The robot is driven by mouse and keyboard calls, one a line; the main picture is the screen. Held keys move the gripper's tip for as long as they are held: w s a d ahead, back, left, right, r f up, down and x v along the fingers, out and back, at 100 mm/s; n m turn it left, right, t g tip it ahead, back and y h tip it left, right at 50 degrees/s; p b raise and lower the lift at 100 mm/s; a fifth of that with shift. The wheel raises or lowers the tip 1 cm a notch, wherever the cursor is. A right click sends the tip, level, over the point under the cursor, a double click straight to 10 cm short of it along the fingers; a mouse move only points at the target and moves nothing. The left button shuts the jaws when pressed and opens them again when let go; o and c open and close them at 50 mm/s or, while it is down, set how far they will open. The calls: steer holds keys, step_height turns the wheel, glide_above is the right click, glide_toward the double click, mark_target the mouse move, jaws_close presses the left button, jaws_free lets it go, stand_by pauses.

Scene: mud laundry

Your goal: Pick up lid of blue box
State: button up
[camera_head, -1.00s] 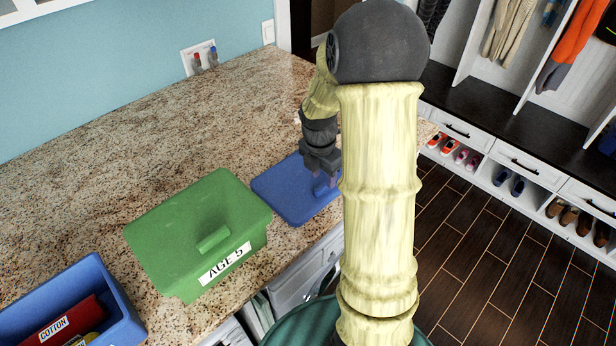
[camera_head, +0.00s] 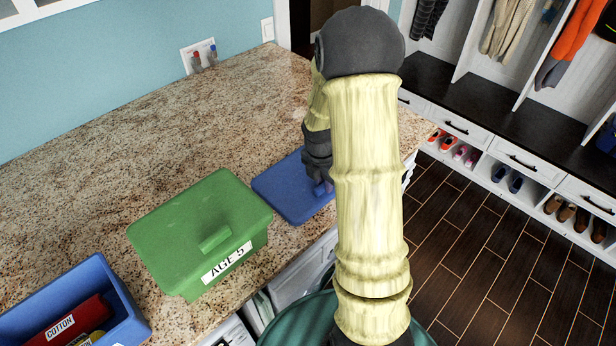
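The blue lid (camera_head: 284,190) lies flat on the granite counter, right of the green box, with a small raised handle (camera_head: 322,188) near its right side. My gripper (camera_head: 321,180) is low over the lid at the handle, partly hidden by my arm. I cannot tell whether its fingers are open or shut, or whether they touch the handle. The open blue box (camera_head: 122,304) stands at the lower left of the counter, without a lid on it, and holds items including a red one marked COTTON (camera_head: 62,325).
A green box with its lid on (camera_head: 200,230), labelled AGE 5, stands between the blue box and the blue lid. The counter (camera_head: 150,140) behind them is clear. A wall plate with two taps (camera_head: 203,57) is at the back. Shoe cubbies (camera_head: 520,180) are at the right.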

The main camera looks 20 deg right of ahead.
steer(key=shift+a, duration=0.15)
jaws_close()
steer(key=shift+d+r, duration=0.2)
steer(key=shift+r, duration=0.3)
step_height(320, 180, up, 9)
steer(key=b, duration=0.2)
steer(key=shift+a, duration=0.15)
steer(key=shift+r, duration=0.15)
